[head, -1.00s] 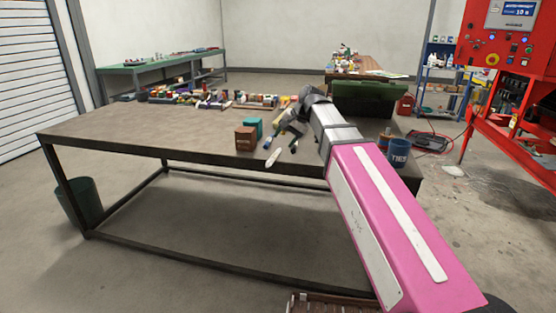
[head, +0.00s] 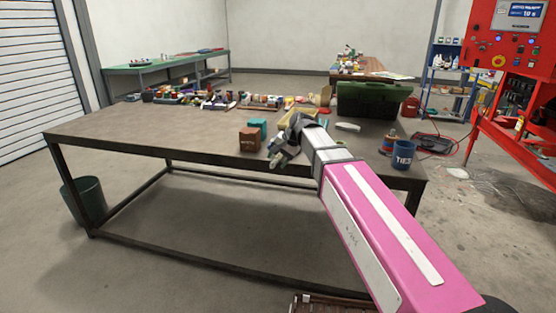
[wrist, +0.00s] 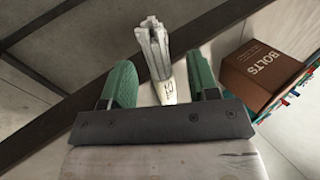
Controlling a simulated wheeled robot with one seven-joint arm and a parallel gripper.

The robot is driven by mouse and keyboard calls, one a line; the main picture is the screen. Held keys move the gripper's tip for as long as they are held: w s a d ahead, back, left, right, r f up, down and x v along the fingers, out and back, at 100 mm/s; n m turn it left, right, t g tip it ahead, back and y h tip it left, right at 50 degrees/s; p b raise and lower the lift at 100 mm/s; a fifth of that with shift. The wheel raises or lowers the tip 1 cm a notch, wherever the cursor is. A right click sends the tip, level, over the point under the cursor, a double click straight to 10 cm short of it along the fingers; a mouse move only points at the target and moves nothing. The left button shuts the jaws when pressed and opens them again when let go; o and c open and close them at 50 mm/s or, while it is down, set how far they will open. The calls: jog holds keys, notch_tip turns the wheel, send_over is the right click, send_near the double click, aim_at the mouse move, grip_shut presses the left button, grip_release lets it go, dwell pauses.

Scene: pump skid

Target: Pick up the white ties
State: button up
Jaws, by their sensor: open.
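The white ties (wrist: 155,55) show in the wrist view as a pale bundle with a lettered white lower end. They stand between the two green fingers of my gripper (wrist: 147,85), with a gap on each side. My gripper is open. In the head view my gripper (head: 280,157) is at the front edge of the table, just right of a brown box (head: 249,139). There the ties cannot be made out clearly against my gripper.
The brown box, lettered BOLTS (wrist: 265,75), is close on the right in the wrist view. A teal box (head: 260,127) stands behind it. A blue cup lettered TIES (head: 402,155) and a green toolbox (head: 370,100) are at the table's right. The table's left half (head: 130,128) is clear.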

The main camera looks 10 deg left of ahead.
jog(key=c, duration=1)
jog(key=shift+r, duration=0.15)
